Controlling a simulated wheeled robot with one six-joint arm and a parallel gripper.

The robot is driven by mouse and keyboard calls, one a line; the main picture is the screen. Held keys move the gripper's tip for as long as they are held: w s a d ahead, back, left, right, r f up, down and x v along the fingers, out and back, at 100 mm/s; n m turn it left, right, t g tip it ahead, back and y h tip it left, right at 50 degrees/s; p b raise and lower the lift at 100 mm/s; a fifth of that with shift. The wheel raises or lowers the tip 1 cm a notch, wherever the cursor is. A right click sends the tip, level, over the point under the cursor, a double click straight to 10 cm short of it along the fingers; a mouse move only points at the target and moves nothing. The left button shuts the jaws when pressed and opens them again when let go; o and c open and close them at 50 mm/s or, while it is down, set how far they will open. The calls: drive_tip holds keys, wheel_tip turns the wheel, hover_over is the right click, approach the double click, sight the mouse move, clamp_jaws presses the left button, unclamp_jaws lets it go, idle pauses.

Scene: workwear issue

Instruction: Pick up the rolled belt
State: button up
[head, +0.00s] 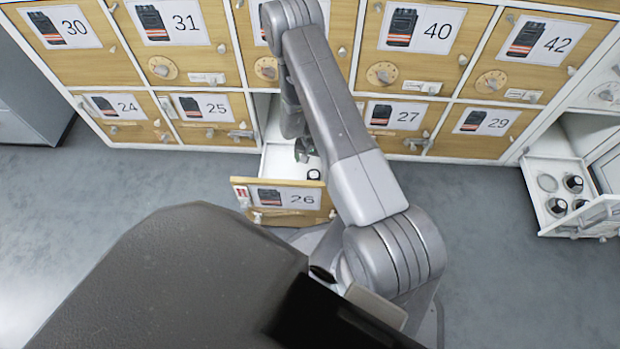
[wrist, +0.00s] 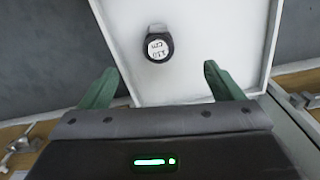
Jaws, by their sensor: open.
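The rolled belt (head: 314,174) is a small dark roll lying in the pulled-out white drawer (head: 277,160) marked 26. In the wrist view the belt (wrist: 157,46) shows a pale round face with dark lettering and a grey tab at its top. My gripper (wrist: 160,88) is open, with its two green fingers spread above the drawer. The belt lies ahead of the fingertips, roughly midway between them, and nothing is held. In the head view my gripper (head: 304,150) is small and partly hidden by my arm.
Numbered wooden lockers (head: 206,107) with knobs and latches surround the open drawer. At the right another open white drawer (head: 546,214) holds several dark rolls. The drawer's white side walls stand close around my gripper. The grey floor (head: 120,205) in front is clear.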

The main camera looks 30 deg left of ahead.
drive_tip(key=b, duration=0.1)
hover_over(314, 175)
drive_tip(key=s, duration=0.1)
wheel_tip(314, 175, down, 6)
drive_tip(key=shift+a+r, duration=0.1)
drive_tip(key=shift+r, duration=0.1)
drive_tip(key=shift+w+f+b, duration=0.2)
drive_tip(key=shift+f+b, duration=0.5)
drive_tip(key=shift+f, duration=0.7)
drive_tip(key=shift+w+f+b, duration=0.15)
drive_tip(key=shift+f+b, duration=0.55)
drive_tip(key=shift+f, duration=0.65)
drive_tip(key=shift+r, duration=0.1)
drive_tip(key=shift+c, duration=0.2)
drive_tip(key=c, duration=1.1)
